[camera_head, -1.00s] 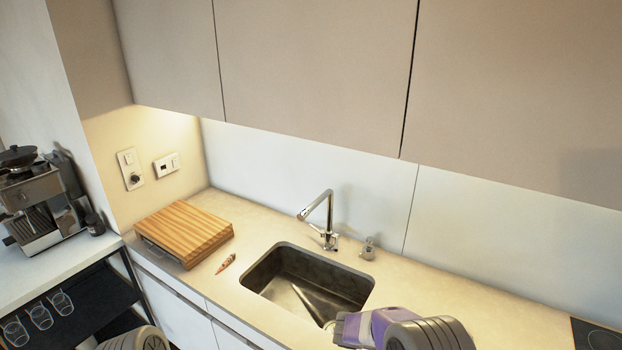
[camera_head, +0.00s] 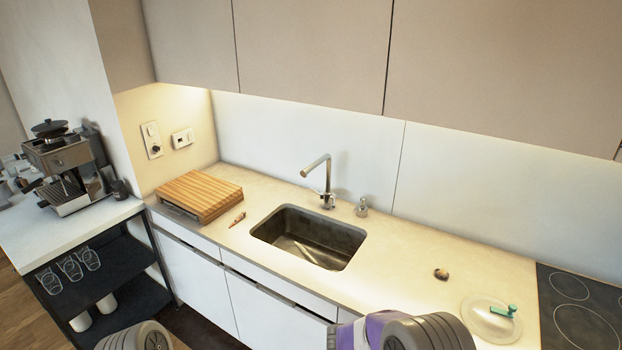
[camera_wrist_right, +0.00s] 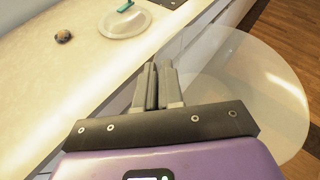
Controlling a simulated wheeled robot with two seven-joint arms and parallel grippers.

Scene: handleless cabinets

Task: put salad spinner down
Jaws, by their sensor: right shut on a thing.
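A translucent bowl (camera_wrist_right: 250,100), which looks like the salad spinner's body, shows in the right wrist view. My right gripper (camera_wrist_right: 158,75) is shut on it at the bowl's near left edge; the fingers hide the grip itself. The bowl hangs in front of the counter edge, over the floor side. A clear round lid with a teal handle (camera_head: 491,319) lies on the counter, left of the hob; it also shows in the right wrist view (camera_wrist_right: 124,23). In the head view my right wrist shows at the bottom, but its fingers do not. My left gripper is out of view.
The counter (camera_head: 420,250) is clear between the sink (camera_head: 310,238) and the lid, except for a small dark round object (camera_head: 441,274). The hob (camera_head: 580,310) is at the right. A wooden board (camera_head: 200,195) lies left of the sink, beside a small shell-like object (camera_head: 237,220).

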